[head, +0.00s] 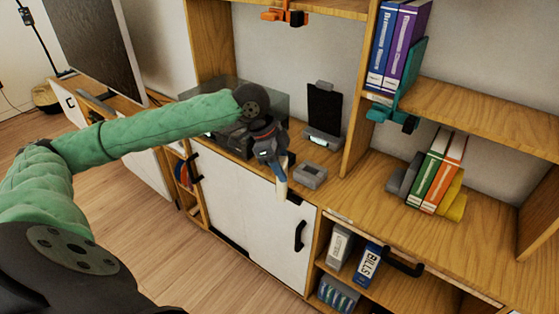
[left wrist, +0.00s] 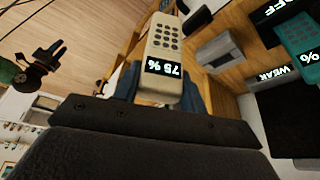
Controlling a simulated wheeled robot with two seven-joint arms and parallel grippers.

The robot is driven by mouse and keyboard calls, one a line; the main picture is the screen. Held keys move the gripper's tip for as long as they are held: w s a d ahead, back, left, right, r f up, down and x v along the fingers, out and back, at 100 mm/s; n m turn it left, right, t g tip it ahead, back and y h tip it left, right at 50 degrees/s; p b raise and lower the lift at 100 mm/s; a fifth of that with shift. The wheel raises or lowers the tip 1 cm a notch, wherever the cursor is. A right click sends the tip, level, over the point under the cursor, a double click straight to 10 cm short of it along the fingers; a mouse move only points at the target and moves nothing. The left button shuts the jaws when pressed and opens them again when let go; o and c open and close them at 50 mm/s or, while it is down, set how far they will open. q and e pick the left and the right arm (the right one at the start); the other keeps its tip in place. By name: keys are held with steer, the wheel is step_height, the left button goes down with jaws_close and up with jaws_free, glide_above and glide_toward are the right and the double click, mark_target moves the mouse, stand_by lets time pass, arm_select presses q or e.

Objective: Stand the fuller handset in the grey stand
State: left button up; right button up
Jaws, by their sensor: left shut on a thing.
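My left gripper (head: 272,160) is shut on a cream handset (head: 281,184) in front of the cabinet top's front edge. In the left wrist view, the handset (left wrist: 160,62) shows a keypad and a lit percentage, upside down, that looks to be in the seventies. The gripper's blue fingers (left wrist: 160,95) clasp its sides. A small grey block that looks like the grey stand (head: 310,175) sits on the cabinet top, just right of the held handset; it also shows in the left wrist view (left wrist: 219,49). A teal handset (left wrist: 300,35) with a partly cut-off percentage shows at the right edge there.
A black upright panel on a grey base (head: 323,138) stands behind the grey block. In the left wrist view, a lit "WEAK" label (left wrist: 284,76) shows beside a dark panel. A shelf upright (head: 358,130) rises to the right. White cabinet doors (head: 260,215) lie below.

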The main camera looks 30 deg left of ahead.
arm_select(q)
steer(key=d+f+n+t+y, duration=0.1)
steer(key=d+f+n, duration=0.3)
steer(key=f, duration=0.5)
steer(key=d+f+n+t+y, duration=0.1)
steer(key=d+f+n, duration=0.3)
steer(key=f, duration=0.6)
steer(key=w+d+f+n+y, duration=0.1)
steer(key=d+f+n, duration=0.4)
steer(key=f, duration=0.5)
steer(key=shift+n+t+y, duration=0.3)
steer(key=shift+t+y, duration=0.1)
steer(key=shift+y, duration=0.1)
steer(key=shift+a+f, duration=0.1)
